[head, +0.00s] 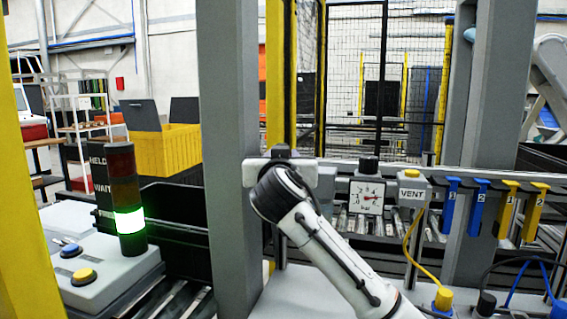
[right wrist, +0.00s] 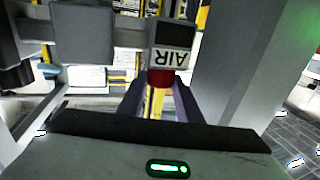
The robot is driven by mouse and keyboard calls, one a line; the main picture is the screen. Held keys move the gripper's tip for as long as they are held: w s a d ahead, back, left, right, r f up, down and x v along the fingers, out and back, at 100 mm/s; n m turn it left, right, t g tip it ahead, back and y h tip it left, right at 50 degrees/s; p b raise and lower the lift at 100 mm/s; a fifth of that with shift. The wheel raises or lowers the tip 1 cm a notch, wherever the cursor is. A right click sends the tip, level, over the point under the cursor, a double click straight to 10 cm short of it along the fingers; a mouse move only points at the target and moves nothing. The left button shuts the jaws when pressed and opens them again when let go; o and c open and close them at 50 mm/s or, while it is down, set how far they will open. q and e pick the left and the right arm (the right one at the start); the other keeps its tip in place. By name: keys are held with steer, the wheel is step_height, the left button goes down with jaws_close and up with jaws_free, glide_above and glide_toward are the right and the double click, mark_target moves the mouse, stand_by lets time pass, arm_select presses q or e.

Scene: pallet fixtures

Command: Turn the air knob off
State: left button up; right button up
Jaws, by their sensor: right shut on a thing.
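The air knob (right wrist: 160,77) is red and sits at the edge of a block with an AIR label (right wrist: 172,58) in the right wrist view. The label reads upside down there. My right gripper (right wrist: 161,88) is shut on the air knob, with one dark finger on each side. In the head view my right arm reaches up to the fixture beside the grey post, and my wrist hides the air knob and the fingers. I cannot tell the knob's turn angle. My left gripper is not in view.
A pressure gauge (head: 367,197) and a VENT block (head: 411,192) with a yellow top stand right of my wrist. The grey post (head: 230,130) is close on its left. Blue and yellow tags (head: 478,207) hang farther right. A stack light (head: 130,220) glows green at the left.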

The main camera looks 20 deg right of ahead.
steer(key=shift+w+a+m+g+h+b, duration=0.2)
steer(key=shift+m+g+h, duration=0.3)
steer(key=shift+m+h, duration=0.4)
steer(key=shift+s+a+m+g+h+b, duration=0.1)
steer(key=shift+m+g+h+b, duration=0.35)
steer(key=shift+h, duration=0.75)
steer(key=shift+m, duration=0.25)
steer(key=o, duration=1)
steer(key=shift+o, duration=0.2)
steer(key=b+v, duration=0.2)
steer(key=v, duration=0.8)
steer(key=shift+a, duration=0.2)
